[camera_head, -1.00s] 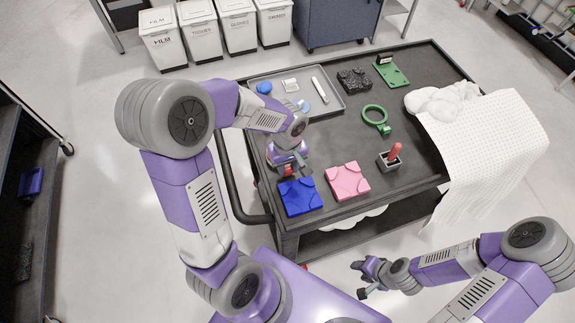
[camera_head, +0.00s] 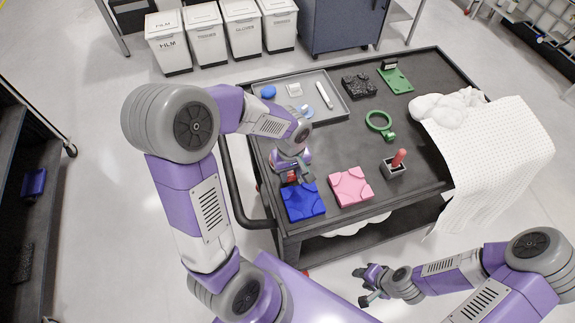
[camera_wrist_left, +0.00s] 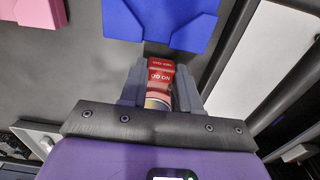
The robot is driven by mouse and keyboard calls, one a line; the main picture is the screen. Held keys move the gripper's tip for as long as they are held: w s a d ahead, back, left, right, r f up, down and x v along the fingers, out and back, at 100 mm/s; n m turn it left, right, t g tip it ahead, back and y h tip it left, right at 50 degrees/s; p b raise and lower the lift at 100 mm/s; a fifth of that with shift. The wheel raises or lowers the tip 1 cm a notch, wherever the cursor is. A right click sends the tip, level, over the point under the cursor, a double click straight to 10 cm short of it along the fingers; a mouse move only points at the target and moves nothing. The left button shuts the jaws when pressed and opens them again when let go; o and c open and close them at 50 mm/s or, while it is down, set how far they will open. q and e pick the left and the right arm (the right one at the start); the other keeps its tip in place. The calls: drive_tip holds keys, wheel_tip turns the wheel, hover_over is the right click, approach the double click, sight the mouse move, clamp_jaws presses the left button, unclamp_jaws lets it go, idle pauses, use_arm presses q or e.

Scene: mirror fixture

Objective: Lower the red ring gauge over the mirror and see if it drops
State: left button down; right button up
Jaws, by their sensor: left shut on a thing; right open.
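My left gripper (camera_head: 297,178) is just behind the blue square block (camera_head: 303,202), low over the cart. In the left wrist view its fingers (camera_wrist_left: 160,88) are shut on a red piece marked "NO GO" (camera_wrist_left: 161,72), which looks like the red ring gauge. Its ring shape is hidden. The blue block also shows just ahead of the fingers (camera_wrist_left: 160,22); I cannot tell whether they touch. A pale blue disc (camera_head: 307,111) in the grey tray may be the mirror, but I cannot tell. My right gripper (camera_head: 366,286) is open and empty, off the cart's front edge.
A pink block (camera_head: 351,187) stands right of the blue one. A grey holder (camera_head: 394,172) with a red-topped piece, a green ring (camera_head: 380,124), a green plate (camera_head: 396,79) and a black block (camera_head: 359,86) lie farther right and back. The grey tray (camera_head: 338,110) and white cloth (camera_head: 490,145) flank open cart top.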

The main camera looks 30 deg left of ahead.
use_arm(q)
drive_tip(key=shift+r, duration=0.1)
idle(0.3)
drive_tip(key=shift+r+p, duration=2.5)
drive_tip(key=shift+r, duration=0.7)
